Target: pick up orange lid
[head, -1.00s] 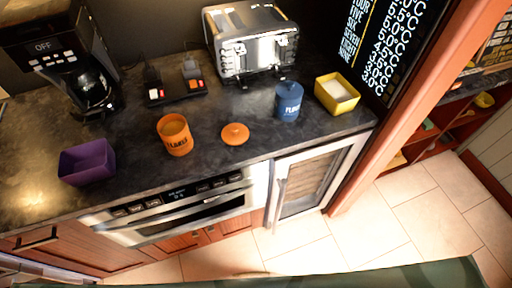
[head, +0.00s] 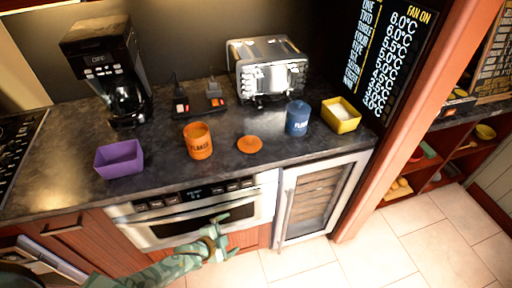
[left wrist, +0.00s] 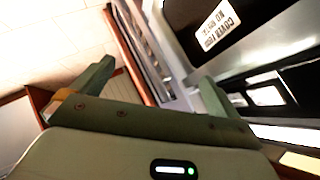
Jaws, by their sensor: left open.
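The orange lid (head: 249,144) lies flat on the dark counter (head: 225,172) in the head view, with a small knob on top. The orange canister (head: 198,141) stands upright and open just left of it. My left gripper (head: 222,237) is in front of the microwave drawer, below the counter edge and well short of the lid. It is open and empty. In the left wrist view its two fingers (left wrist: 150,85) are spread apart, and the lid does not show there. My right gripper is not in view.
A blue lidded canister (head: 297,118) and a yellow box (head: 341,115) stand right of the lid. A purple box (head: 119,159) is at left. A toaster (head: 268,69) and coffee maker (head: 108,70) stand behind. The microwave drawer (head: 190,212) is shut. Counter in front of the lid is clear.

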